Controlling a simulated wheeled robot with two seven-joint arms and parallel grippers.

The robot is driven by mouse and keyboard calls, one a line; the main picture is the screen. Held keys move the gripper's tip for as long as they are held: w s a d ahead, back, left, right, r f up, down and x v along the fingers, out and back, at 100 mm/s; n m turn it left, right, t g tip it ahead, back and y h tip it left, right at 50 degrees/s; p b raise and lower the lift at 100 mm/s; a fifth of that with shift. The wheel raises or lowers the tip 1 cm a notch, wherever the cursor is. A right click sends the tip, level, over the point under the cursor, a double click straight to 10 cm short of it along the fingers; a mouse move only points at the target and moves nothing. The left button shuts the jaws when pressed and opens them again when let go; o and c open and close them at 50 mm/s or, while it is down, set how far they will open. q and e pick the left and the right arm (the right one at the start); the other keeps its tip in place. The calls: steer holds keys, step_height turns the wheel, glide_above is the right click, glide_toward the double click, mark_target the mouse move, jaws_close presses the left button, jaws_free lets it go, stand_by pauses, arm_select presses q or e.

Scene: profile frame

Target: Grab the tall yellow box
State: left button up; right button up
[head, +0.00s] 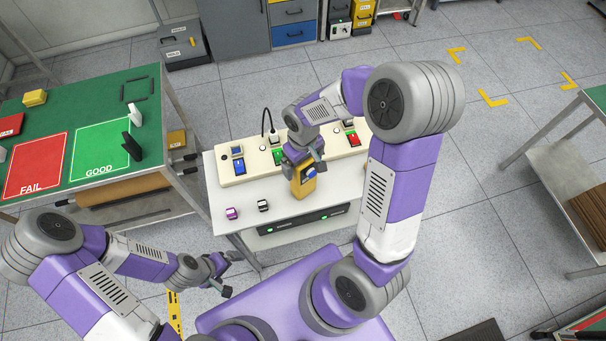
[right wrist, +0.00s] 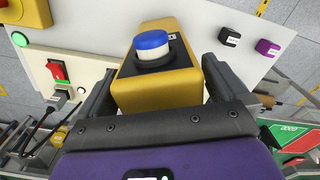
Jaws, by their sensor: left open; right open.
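The tall yellow box (head: 302,188) stands on the white table near its middle, with a blue round button on a white collar on one face. In the right wrist view the yellow box (right wrist: 158,88) lies between the two fingers of my right gripper (right wrist: 155,84), one finger on each side. The jaws are open, and I cannot tell whether either finger touches the box. In the head view my right gripper (head: 304,160) hides part of the box. My left gripper (head: 224,276) is open and empty, low at the left, away from the box.
The white table (head: 228,196) carries a cream panel (head: 232,172) with switches and buttons behind the box. A small pink block (head: 232,213) and a small black-and-white block (head: 263,205) sit to its left. A green table (head: 90,95) with FAIL and GOOD areas stands at left.

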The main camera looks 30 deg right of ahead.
step_height(320, 180, down, 2)
steer(key=shift+f, duration=0.15)
steer(key=c, duration=1.7)
step_height(320, 180, up, 10)
steer(key=shift+r+p, duration=0.1)
steer(key=shift+p, duration=0.4)
